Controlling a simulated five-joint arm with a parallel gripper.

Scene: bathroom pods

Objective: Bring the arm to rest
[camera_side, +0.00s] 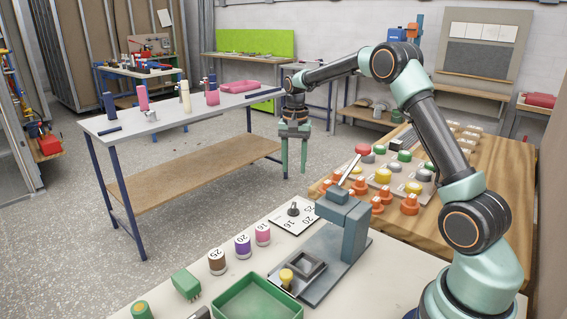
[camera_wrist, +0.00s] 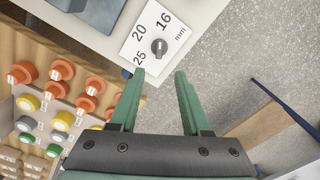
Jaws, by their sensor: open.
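My gripper (camera_side: 294,168) hangs with its fingers pointing down, beyond the near workbench and over the floor gap in front of the long table. In the wrist view my gripper (camera_wrist: 158,80) shows two green fingers spread apart with nothing between them. The gripper is open and empty. My arm arches from the lower right up and over to the left, clear of the benches.
The near workbench (camera_side: 240,268) holds a green tray (camera_side: 258,300), a grey press stand (camera_side: 345,225), numbered cylinders and a marked white card (camera_side: 285,222). A wooden board (camera_side: 440,232) with orange knobs is at the right. The long table (camera_side: 150,118) stands left; open floor (camera_side: 200,225) lies between.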

